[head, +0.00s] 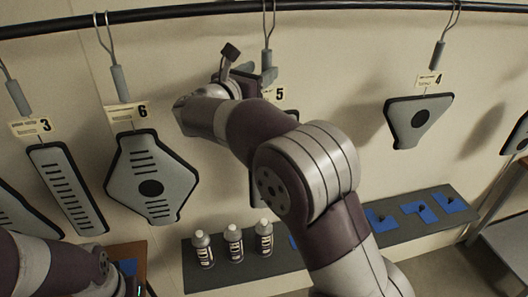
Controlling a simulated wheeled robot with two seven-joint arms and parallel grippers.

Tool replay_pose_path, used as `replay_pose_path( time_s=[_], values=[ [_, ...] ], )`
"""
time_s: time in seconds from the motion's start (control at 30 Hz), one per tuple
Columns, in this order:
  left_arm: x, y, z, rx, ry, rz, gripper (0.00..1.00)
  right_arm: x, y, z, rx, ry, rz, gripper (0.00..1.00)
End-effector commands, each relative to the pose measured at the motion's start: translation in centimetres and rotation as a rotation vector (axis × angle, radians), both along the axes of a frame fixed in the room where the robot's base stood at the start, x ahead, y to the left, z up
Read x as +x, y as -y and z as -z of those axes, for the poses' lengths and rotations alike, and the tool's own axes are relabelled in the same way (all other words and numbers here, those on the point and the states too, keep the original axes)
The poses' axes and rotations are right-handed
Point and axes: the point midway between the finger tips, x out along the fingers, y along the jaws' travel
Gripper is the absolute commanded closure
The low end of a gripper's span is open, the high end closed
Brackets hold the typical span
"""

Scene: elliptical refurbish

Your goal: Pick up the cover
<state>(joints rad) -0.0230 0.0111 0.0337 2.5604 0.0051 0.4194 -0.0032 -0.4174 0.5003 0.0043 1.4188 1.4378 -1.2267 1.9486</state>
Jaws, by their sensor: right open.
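Several grey covers with black edges hang from hooks along a black rail. The cover at label 5 (256,186) is mostly hidden behind my right arm; only a strip of it shows. My right gripper (250,64) is open, up by the hook and grey handle of label 5. Whether the handle lies between the fingers, I cannot tell. A wide cover (178,180) hangs at label 6, a slim slotted cover (66,187) at label 3 and a triangular cover (417,120) at label 4. Part of my left arm shows at the lower left; its gripper is out of view.
The black rail (180,14) runs across the top. Below the covers, a dark shelf (222,280) carries white-capped bottles (234,243) and blue pieces (420,211). A grey table (500,222) stands at the right edge. The wall between labels 5 and 4 is bare.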

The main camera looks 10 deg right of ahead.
Motion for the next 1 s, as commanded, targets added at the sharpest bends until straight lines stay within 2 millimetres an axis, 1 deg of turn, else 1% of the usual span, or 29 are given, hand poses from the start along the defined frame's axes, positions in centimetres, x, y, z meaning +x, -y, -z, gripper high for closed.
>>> replay_pose_path(
  time_s=[0.03,0.1,0.23,0.47,0.5,0.57,0.6,0.63,0.87,1.0],
  values=[
    [0.0,0.0,-2.2,0.000,0.001,0.000,0.57,0.6,0.9,-1.1,-0.001,-0.006,0.004,0.46],
    [0.0,0.0,-3.5,0.000,0.002,0.000,0.57,1.5,1.9,-1.0,-0.002,-0.006,0.004,0.46],
    [0.0,0.0,-3.9,0.000,0.002,0.000,0.57,2.7,3.0,-0.4,-0.001,-0.003,0.002,0.46],
    [0.0,0.0,-3.6,0.000,0.001,0.000,0.57,2.9,3.1,0.0,0.000,-0.001,0.000,0.46],
    [0.0,0.0,-3.6,0.000,0.001,0.000,0.57,2.9,3.1,0.0,0.000,-0.001,0.000,0.59],
    [0.0,0.0,-3.6,0.000,0.001,0.000,0.57,2.9,3.1,0.0,0.000,-0.001,0.000,0.78],
    [0.0,0.0,-3.6,0.000,0.001,0.000,0.57,2.9,3.1,0.0,0.000,-0.001,0.000,0.91],
    [0.0,0.0,-3.6,0.000,0.001,0.000,0.57,2.9,3.1,0.0,0.000,-0.001,0.000,1.00],
    [0.0,0.0,-3.6,0.000,0.001,0.000,0.57,2.8,3.1,-0.1,-0.001,0.001,0.000,1.00],
    [0.0,0.0,-3.2,0.000,0.001,0.000,0.57,2.9,3.1,-0.4,-0.001,0.002,0.000,1.00]
  ],
)
